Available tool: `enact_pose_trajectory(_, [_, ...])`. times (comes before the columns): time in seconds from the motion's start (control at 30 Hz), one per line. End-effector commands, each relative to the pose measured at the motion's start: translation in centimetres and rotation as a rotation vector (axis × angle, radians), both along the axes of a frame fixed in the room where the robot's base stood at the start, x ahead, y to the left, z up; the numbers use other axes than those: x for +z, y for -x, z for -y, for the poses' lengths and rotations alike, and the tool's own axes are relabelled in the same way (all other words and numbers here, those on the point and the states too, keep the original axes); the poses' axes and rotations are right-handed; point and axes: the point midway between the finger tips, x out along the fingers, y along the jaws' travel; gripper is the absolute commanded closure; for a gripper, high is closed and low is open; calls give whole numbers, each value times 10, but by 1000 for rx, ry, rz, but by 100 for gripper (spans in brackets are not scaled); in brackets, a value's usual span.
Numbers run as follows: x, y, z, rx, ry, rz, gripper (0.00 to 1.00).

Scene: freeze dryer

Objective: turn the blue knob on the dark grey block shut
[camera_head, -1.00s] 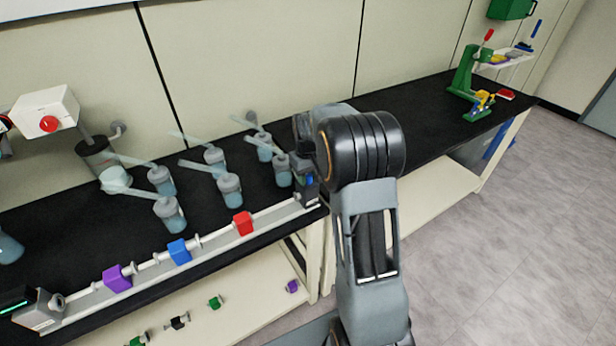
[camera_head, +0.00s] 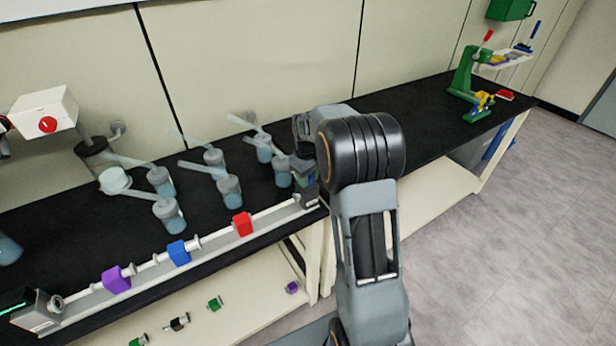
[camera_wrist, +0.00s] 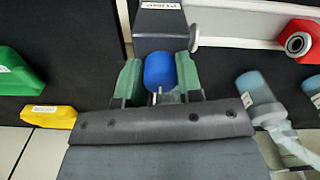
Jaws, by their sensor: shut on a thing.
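The blue knob (camera_wrist: 160,72) shows in the wrist view on the near side of the dark grey block (camera_wrist: 160,28), which has a white label on top. My gripper (camera_wrist: 160,80) has its two green fingers on either side of the knob and is shut on it. In the head view the dark grey block (camera_head: 309,196) stands at the right end of the pale rail, and my arm and gripper cover most of it and hide the knob.
The rail (camera_head: 215,245) carries red (camera_head: 243,223), blue (camera_head: 179,252) and purple (camera_head: 117,279) blocks. Several capped flasks (camera_head: 229,190) stand behind it, close to my gripper. Green (camera_wrist: 18,72) and yellow (camera_wrist: 50,117) pieces lie left in the wrist view.

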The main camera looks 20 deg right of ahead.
Motion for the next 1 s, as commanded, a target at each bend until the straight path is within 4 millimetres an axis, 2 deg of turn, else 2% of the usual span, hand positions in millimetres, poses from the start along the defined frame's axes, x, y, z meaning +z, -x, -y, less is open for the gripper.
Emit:
enact_pose_trajectory(0.03, [1,-1,0,2,1,3,90])
enact_pose_trajectory(0.07, [1,-1,0,2,1,3,66])
enact_pose_trajectory(0.33, [0,0,0,0,0,2,41])
enact_pose_trajectory(0.67, [6,-1,0,0,1,3,41])
enact_pose_trajectory(0.77, [19,-1,0,0,1,6,41])
enact_pose_trajectory(1.0, [69,-1,0,0,2,7,41])
